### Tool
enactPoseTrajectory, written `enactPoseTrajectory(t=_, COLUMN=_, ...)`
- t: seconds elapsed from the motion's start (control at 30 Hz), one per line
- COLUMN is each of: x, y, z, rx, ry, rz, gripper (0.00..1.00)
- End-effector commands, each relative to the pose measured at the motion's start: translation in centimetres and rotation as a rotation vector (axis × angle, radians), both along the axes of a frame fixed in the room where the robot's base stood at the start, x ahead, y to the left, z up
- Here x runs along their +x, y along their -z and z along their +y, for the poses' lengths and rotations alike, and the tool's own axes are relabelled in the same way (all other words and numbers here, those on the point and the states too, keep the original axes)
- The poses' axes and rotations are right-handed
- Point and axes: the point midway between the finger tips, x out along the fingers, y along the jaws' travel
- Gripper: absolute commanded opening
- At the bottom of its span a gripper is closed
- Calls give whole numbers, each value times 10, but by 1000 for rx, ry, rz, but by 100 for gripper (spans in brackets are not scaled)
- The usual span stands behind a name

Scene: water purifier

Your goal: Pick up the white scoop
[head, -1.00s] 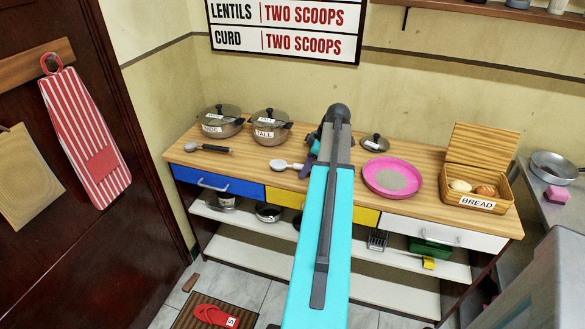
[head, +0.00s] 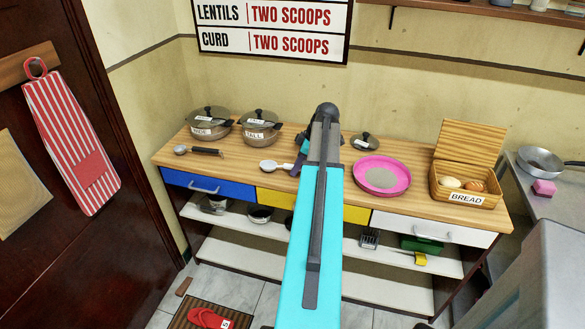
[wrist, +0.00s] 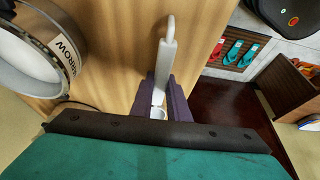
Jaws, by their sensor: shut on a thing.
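The white scoop (head: 269,166) is at the front edge of the wooden counter (head: 225,168) in the head view, with its bowl end to the left. Its handle runs right to my gripper (head: 299,168), partly hidden by my arm. In the wrist view the white scoop (wrist: 165,62) points up the picture. Its near end lies between the purple fingers of my gripper (wrist: 162,92), which are shut on it. I cannot tell whether the scoop is clear of the counter.
A dark-handled ladle (head: 200,151) and two lidded pots (head: 208,123) (head: 260,127) are left of the scoop. A pink plate (head: 382,176) and a bread box (head: 466,188) are to the right. In the wrist view a labelled pot (wrist: 32,62) is close on the left.

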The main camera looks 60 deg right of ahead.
Motion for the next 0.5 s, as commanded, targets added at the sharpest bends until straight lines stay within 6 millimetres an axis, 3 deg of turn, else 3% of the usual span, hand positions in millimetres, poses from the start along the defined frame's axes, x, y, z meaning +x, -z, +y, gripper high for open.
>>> enactPoseTrajectory(t=0.5, x=1, y=-33, z=-1, rx=-2, ry=0, rz=-2, gripper=0)
